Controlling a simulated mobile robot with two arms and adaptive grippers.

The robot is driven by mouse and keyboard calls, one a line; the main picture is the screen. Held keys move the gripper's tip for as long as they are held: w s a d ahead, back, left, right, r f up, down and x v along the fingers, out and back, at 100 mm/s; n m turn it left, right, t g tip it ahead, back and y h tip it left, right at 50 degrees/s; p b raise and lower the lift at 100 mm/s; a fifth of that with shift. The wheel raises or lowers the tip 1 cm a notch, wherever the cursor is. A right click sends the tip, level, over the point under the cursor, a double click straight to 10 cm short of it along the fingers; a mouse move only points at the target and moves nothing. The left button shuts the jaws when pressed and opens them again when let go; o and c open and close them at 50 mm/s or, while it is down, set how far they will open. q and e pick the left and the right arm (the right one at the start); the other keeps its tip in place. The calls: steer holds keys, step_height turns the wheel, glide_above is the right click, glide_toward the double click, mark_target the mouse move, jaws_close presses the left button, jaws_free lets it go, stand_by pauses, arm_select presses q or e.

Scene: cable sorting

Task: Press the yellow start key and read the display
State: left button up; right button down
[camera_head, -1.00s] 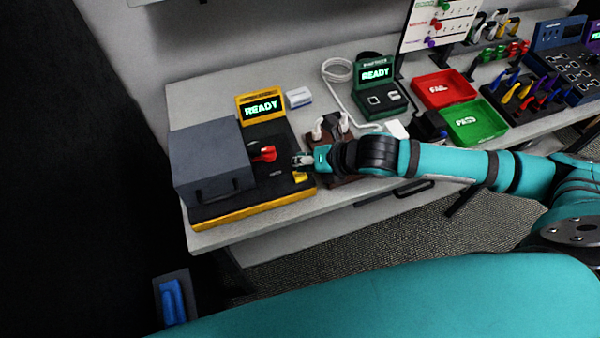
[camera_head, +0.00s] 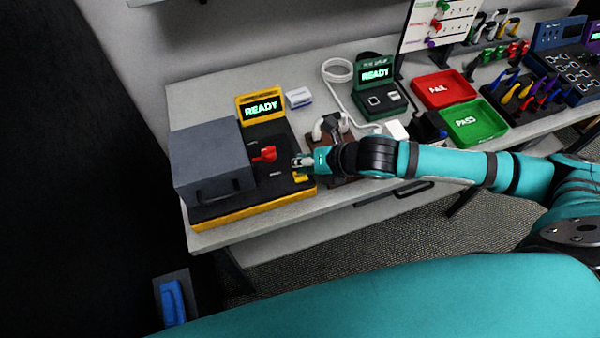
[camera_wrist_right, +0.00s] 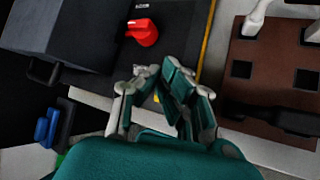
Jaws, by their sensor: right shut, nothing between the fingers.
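The yellow start key (camera_head: 301,178) is on the right front part of the black and yellow tester (camera_head: 240,213), partly covered by my right gripper. In the right wrist view a sliver of the key (camera_wrist_right: 156,98) shows between the fingers. My right gripper (camera_head: 298,161) is shut and empty, just above the key; I cannot tell whether it touches it. It also shows in the right wrist view (camera_wrist_right: 160,80). The tester's display (camera_head: 261,107) reads READY in green. My left gripper is not in view.
A red knob (camera_head: 264,154) is beside the grey box (camera_head: 212,155) on the tester. A brown block with plugs (camera_head: 340,130) stands right of my gripper. A green device (camera_head: 378,90) also reads READY. Red FAIL (camera_head: 444,89) and green PASS (camera_head: 470,121) trays lie farther right.

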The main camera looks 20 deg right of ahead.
steer(key=shift+f, duration=0.65)
stand_by(0.7)
steer(key=shift+r, duration=0.15)
steer(key=shift+r+p, duration=0.7)
steer(key=shift+p, duration=0.3)
step_height(320, 180, up, 5)
steer(key=p, duration=0.5)
steer(key=shift+r+p, duration=0.1)
steer(key=shift+p, duration=0.25)
